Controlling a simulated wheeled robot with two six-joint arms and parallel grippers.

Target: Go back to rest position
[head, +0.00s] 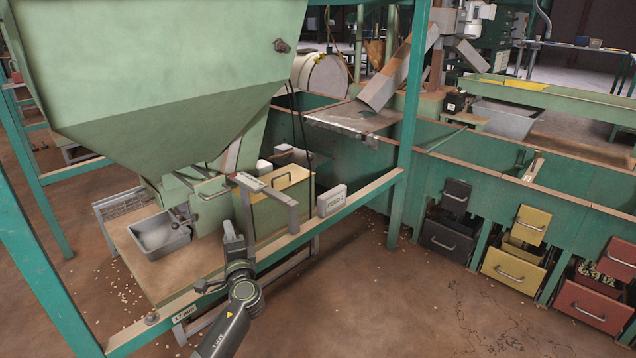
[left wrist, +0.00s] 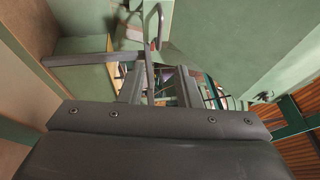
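My left gripper (head: 233,232) is in the head view, at the front edge of the hopper stand, just below a grey bracket. In the left wrist view its two fingers (left wrist: 160,82) stand apart, with nothing visibly gripped between them. A curved metal handle (left wrist: 152,22) shows beyond the fingertips. The large green hopper (head: 170,75) is above and behind the gripper. A grey metal tray (head: 160,236) sits on the stand to the gripper's left. My right gripper is in neither view.
A green post (head: 405,150) rises to the right. Black (head: 449,240), yellow (head: 513,268) and red (head: 595,303) drawers line the right. The floor between (head: 400,300) is open.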

